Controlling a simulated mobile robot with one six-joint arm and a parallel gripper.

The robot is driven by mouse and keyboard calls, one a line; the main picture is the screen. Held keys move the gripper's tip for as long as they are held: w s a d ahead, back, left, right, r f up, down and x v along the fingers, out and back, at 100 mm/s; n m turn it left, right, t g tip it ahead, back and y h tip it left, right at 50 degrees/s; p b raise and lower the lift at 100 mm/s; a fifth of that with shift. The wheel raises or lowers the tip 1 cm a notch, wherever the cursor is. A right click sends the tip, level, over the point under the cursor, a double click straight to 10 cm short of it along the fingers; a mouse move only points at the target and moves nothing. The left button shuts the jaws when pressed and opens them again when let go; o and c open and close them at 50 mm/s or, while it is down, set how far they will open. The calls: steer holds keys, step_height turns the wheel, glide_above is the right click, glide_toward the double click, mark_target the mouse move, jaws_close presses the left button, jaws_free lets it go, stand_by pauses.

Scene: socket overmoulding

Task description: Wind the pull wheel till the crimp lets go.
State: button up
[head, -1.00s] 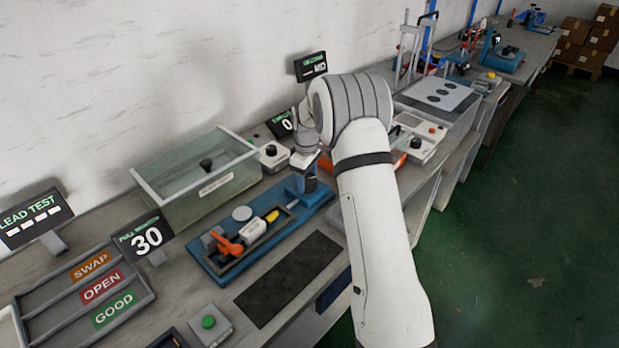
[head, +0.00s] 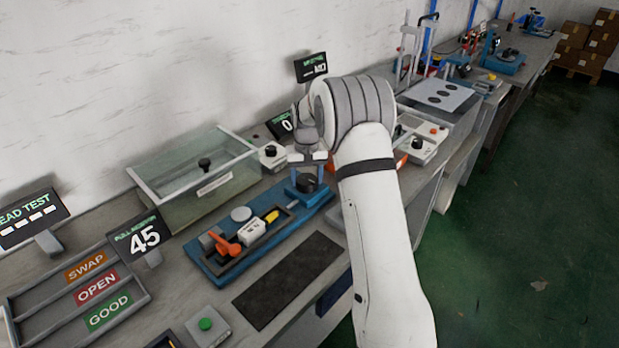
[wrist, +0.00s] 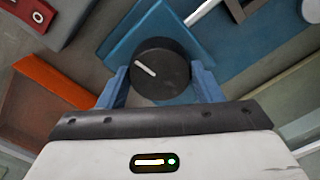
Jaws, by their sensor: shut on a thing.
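The pull wheel is a black knob (wrist: 160,72) with a white pointer line, at the right end of the blue pull fixture (head: 208,268). In the wrist view my gripper (wrist: 160,85) has its blue fingers on either side of the knob and is shut on it. In the head view my gripper (head: 307,172) is over the knob, partly hidden by my wrist. On the fixture are an orange lever (head: 228,245), a white block (head: 252,231) and a yellow piece (head: 272,216) in line. The pull display (head: 143,238) reads 45.
A clear-lidded tank (head: 190,170) stands behind the fixture. A dark mat (head: 285,280) lies in front. A sorting tray with SWAP, OPEN and GOOD labels (head: 97,288) is at left, near a green button box (head: 206,325). A small knob box (head: 271,155) stands behind my gripper.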

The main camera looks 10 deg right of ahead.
mark_target(307, 178)
steer(key=m, duration=0.4)
steer(key=shift+w+r, duration=0.15)
steer(key=shift+m+b, duration=0.4)
steer(key=shift+m, duration=2.1)
steer(key=o, duration=1)
steer(key=shift+c, duration=0.2)
step_height(307, 178, up, 7)
steer(key=shift+f, duration=0.1)
steer(key=shift+r, duration=0.4)
